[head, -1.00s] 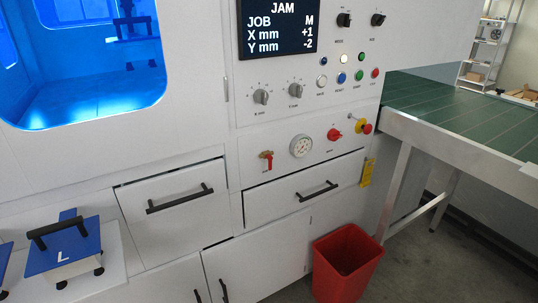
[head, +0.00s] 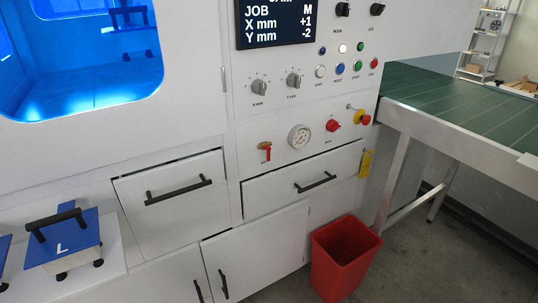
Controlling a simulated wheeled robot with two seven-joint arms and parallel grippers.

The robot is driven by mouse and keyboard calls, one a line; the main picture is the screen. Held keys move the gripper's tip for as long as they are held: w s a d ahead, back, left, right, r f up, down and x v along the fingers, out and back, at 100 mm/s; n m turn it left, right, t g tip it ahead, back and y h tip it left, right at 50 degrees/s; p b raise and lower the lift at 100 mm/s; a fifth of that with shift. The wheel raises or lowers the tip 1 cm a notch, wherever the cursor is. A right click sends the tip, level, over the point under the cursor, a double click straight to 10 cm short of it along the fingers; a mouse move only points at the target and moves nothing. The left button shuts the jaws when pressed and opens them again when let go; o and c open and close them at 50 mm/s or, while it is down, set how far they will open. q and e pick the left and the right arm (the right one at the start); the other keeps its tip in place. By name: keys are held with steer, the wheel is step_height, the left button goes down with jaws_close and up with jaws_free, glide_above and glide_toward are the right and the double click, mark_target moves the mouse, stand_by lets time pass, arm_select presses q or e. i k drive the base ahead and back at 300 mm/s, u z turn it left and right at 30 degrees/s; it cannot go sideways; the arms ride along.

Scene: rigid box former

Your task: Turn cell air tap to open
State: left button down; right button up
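The air tap (head: 265,150) is on the white machine's front panel, left of a round pressure gauge (head: 299,137). It has a small brass-coloured body and a red lever that hangs down. Its label is too small to read. The gauge's needle is too small to read for certain. Neither of my grippers is in the head view, and nothing touches the tap.
A red rotary switch (head: 333,125) and a red mushroom button (head: 365,119) are right of the gauge. Drawers with black handles (head: 316,182) lie below. A red bin (head: 344,255) stands on the floor, and a green-topped conveyor (head: 455,105) is at right.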

mark_target(268, 149)
steer(key=k, duration=0.3)
steer(key=u, duration=0.45)
steer(key=i, duration=0.7)
steer(key=u, duration=0.4)
